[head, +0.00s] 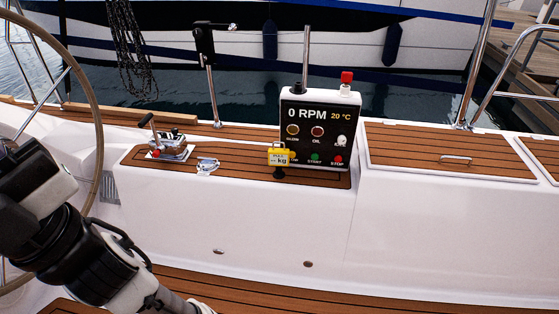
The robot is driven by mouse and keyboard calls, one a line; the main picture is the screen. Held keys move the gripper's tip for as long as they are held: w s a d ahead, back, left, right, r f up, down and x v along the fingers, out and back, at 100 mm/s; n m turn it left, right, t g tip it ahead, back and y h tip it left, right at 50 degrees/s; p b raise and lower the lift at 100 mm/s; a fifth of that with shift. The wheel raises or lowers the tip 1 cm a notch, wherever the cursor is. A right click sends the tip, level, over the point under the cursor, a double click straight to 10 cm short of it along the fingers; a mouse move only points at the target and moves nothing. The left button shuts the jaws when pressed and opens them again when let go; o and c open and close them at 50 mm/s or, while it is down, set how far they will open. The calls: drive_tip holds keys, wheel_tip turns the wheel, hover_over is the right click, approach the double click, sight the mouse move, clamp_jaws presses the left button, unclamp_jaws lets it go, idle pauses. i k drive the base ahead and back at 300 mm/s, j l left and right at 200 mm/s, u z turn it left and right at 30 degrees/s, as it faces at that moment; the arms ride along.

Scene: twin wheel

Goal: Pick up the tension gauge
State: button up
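The tension gauge appears to be the small yellow device (279,156) with a pale "kg" label, in the middle of the head view. It is upright in front of the lower left part of the black control panel (318,130). A dark round foot or knob shows below it, near the front edge of the teak-topped seat (230,165). I cannot tell whether it touches the panel. My arm comes in at the lower left, well apart from the gauge. Its far end leaves the picture at the bottom, so my gripper is not in view.
A throttle lever (153,138) and a small metal fitting (207,166) are on the seat left of the gauge. A steering wheel rim (96,110) curves at the left. A hatch (450,152) with a metal handle lies right of the panel. Teak floor (330,294) is below.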

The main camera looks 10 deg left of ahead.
sight(278, 158)
drive_tip(key=i+l+u, duration=0.15)
drive_tip(key=u, duration=0.3)
drive_tip(key=l+u, duration=0.4)
drive_tip(key=i+l+u, duration=0.15)
drive_tip(key=l, duration=0.35)
drive_tip(key=i+l+u, duration=0.15)
drive_tip(key=l, duration=0.3)
drive_tip(key=i+l, duration=0.1)
drive_tip(key=l, duration=0.55)
drive_tip(key=i+l, duration=0.15)
drive_tip(key=l, duration=0.2)
drive_tip(key=i, duration=0.3)
